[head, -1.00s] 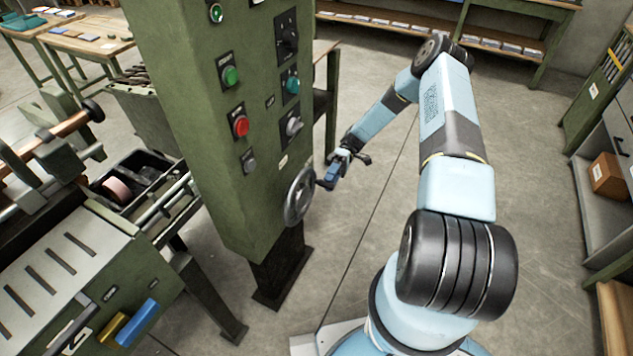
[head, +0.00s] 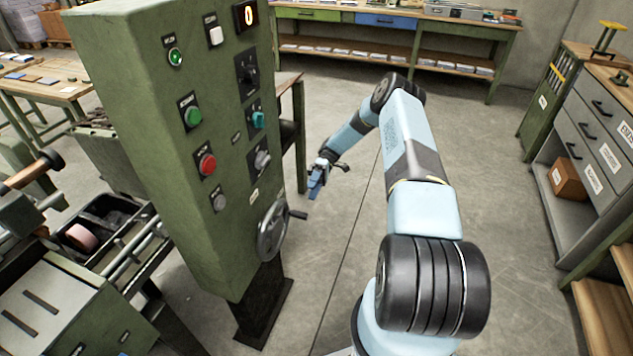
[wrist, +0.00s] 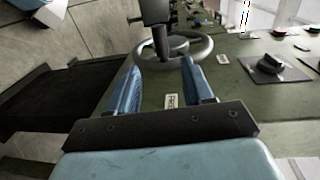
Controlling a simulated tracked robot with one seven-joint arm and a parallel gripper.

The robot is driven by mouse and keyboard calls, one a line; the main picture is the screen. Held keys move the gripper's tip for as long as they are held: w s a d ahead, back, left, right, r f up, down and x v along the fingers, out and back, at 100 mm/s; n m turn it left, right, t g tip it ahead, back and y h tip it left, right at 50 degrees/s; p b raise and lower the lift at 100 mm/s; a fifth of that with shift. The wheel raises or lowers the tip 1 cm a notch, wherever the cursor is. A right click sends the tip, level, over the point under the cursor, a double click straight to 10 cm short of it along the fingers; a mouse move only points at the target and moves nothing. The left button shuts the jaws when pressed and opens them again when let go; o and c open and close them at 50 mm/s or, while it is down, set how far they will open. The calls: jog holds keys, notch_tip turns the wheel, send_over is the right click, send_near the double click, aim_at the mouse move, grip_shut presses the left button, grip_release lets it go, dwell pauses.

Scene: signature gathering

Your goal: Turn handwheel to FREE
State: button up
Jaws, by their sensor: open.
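The grey handwheel (head: 271,229) is on the lower front of the green control cabinet (head: 170,120), with a dark crank handle (head: 298,214) sticking out to the right. My gripper (head: 315,188) is open and empty, a little above and right of the handle in the head view, apart from it. In the wrist view the handwheel (wrist: 185,47) lies beyond my open blue fingertips (wrist: 158,75), its dark handle (wrist: 157,18) rising at the top. A small label plate (wrist: 171,101) shows between the fingers; its text is too small to read surely.
Buttons and knobs, including a red button (head: 207,163) and a grey selector (head: 262,160), sit above the wheel. A machine (head: 70,290) stands left of the cabinet. Drawer units (head: 600,130) stand at the right. The floor (head: 330,260) right of the cabinet is clear.

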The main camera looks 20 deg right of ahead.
jog(key=shift+v, duration=1.9)
